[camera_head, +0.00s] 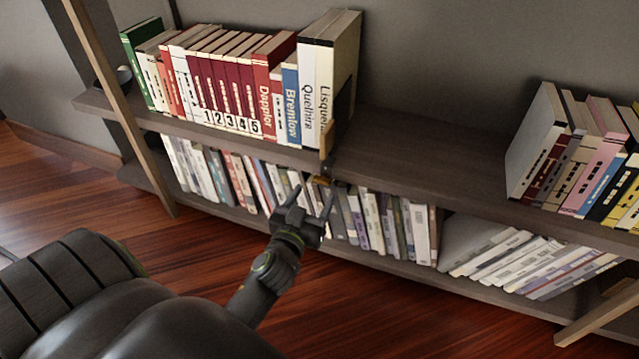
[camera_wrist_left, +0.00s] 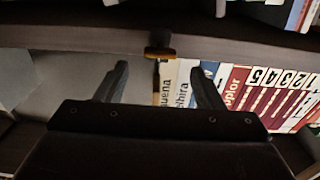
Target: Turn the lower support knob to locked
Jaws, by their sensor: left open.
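A small amber-brown knob (camera_head: 320,180) sits at the front edge of the upper shelf, below the right end of the row of upright books. It also shows in the left wrist view (camera_wrist_left: 159,53), lying crosswise at the shelf edge. My left gripper (camera_head: 312,195) is open and empty, just in front of the knob. In the wrist view its two fingers (camera_wrist_left: 160,70) are spread to either side of the knob's line, with no visible contact. The knob's lock marking is too small to read. My right gripper is not in view.
The upper shelf (camera_head: 420,150) is bare between the left book row (camera_head: 215,85) and the right book group (camera_head: 580,155). Books fill much of the lower shelf, some leaning (camera_head: 530,260). A slanted wooden post (camera_head: 125,110) stands at left. The wooden floor in front is clear.

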